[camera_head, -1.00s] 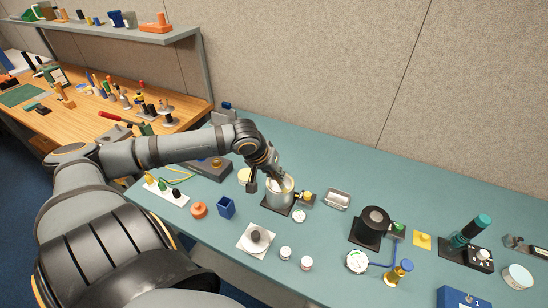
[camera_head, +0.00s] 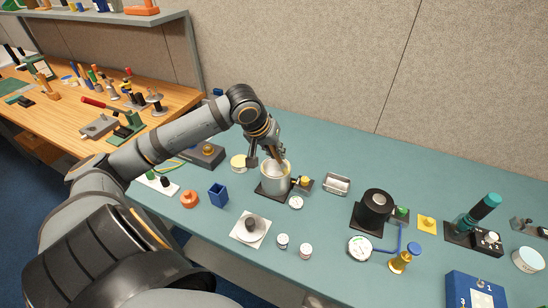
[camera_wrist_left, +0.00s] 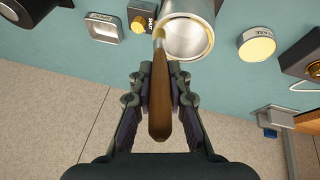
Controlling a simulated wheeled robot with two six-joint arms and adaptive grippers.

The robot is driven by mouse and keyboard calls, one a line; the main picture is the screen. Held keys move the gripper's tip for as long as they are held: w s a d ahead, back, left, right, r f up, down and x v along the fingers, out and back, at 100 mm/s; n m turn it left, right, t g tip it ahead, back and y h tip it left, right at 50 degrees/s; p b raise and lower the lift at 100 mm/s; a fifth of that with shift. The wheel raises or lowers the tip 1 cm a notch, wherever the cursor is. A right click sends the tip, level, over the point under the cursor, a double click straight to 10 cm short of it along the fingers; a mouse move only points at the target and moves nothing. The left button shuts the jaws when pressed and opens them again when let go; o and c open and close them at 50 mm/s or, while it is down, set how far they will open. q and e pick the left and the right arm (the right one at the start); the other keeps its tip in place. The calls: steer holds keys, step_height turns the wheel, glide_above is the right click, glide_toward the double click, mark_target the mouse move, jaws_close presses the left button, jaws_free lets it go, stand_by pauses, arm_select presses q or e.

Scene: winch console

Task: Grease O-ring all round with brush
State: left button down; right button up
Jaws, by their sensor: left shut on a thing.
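My left gripper (camera_head: 268,155) is above the open metal cylinder (camera_head: 275,181) and shut on a brush. In the left wrist view the gripper (camera_wrist_left: 160,82) holds the brush's brown wooden handle (camera_wrist_left: 158,112). The brush head points at the cylinder's rim (camera_wrist_left: 163,36); I cannot tell whether it touches. The cylinder stands on a dark base with a yellow knob beside it. My right gripper is not in view.
A metal tray (camera_head: 337,184) stands right of the cylinder. A blue box (camera_head: 218,196), an orange ring-like part (camera_head: 190,200) and a white plate (camera_head: 247,234) with a dark knob stand in front and left. A black cylinder (camera_head: 376,206) stands further right. Bench space behind the tray is clear.

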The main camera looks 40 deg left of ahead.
arm_select(q)
steer(key=shift+w+d+b, duration=0.2)
steer(key=shift+d+b, duration=0.05)
steer(key=shift+b, duration=0.6)
steer(key=shift+w+a+r+p, duration=0.1)
steer(key=shift+w+r+p, duration=0.15)
steer(key=shift+p, duration=0.3)
steer(key=shift+w+a+f+p, duration=0.1)
steer(key=shift+w+a+p, duration=0.05)
steer(key=shift+w+p, duration=0.3)
steer(key=shift+w+a+f+p, duration=0.15)
steer(key=shift+w+p, duration=0.2)
steer(key=shift+p, duration=0.2)
steer(key=shift+w+a+p, duration=0.55)
steer(key=shift+w+a, duration=0.2)
steer(key=shift+a, duration=0.1)
